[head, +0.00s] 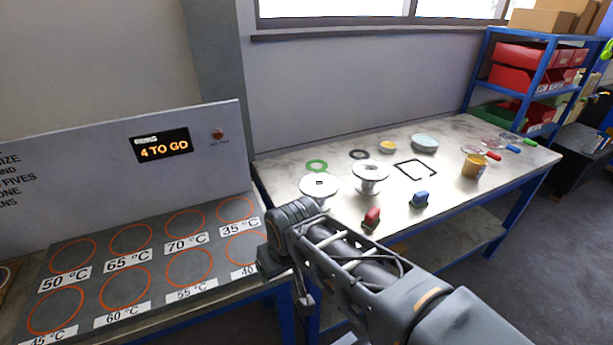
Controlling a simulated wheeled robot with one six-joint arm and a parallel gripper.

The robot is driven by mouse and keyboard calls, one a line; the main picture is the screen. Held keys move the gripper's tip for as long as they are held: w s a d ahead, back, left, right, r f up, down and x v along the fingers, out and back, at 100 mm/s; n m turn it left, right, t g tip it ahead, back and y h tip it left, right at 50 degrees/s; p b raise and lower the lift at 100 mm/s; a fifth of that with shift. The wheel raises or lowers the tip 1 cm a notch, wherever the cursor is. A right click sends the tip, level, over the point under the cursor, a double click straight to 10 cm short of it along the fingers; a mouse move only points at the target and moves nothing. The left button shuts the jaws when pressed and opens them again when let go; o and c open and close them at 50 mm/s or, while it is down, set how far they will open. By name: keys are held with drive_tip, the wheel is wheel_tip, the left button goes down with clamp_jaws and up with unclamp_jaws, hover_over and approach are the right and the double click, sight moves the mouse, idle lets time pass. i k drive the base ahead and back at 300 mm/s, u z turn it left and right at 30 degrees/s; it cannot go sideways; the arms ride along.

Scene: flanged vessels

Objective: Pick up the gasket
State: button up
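Two flat rings that look like gaskets lie on the pale marbled table (455,150). The green ring (309,164) is near the table's back left, and the black ring (352,153) lies a little behind it to the right. I cannot tell which one the task names. Two silver flanged vessels (369,171) stand just in front of the rings, apart from them. My gripper (305,300) points down at the left end of my arm, in front of the table's left end and away from both rings. Its fingers are small and partly hidden, so its opening does not show.
A red-handled item (371,217) and a blue one (420,199) lie near the front edge. A black square outline (402,163), a yellow-brown tin (474,166) and a bowl (425,142) are farther right. A panel with orange circles and temperature labels (150,262) is at left.

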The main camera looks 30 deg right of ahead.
sight(351, 153)
drive_tip(key=z, duration=1.35)
